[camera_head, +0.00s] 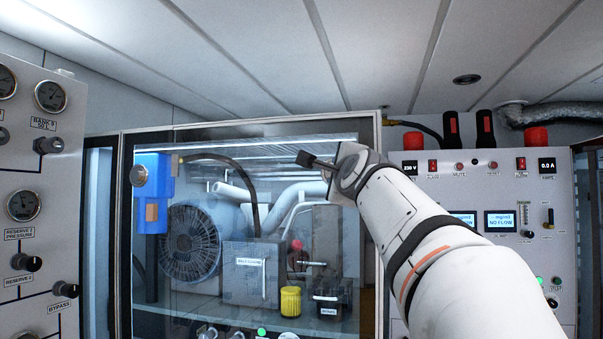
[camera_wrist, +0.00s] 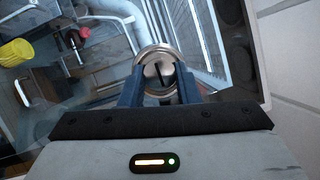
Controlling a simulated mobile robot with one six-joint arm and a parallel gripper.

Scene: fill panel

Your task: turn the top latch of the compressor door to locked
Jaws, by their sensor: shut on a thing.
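The compressor door (camera_head: 250,131) is a glass panel in a pale frame, and it looks closed. In the wrist view the latch (camera_wrist: 157,60) is a round silver ring with a dark-slotted metal knob at its middle. My gripper (camera_wrist: 160,90) has its two blue fingers on either side of that knob, shut on it. In the head view my gripper (camera_head: 308,160) is at the upper right part of the door, and the latch cannot be made out there. The lock position of the latch cannot be read.
Behind the glass are a fan (camera_head: 190,243), pipes, a grey box and a yellow cap (camera_head: 290,301). A round silver knob (camera_head: 138,175) sits at the door's left. Control panels stand left (camera_head: 45,200) and right (camera_head: 520,180). My arm crosses in front of the right side.

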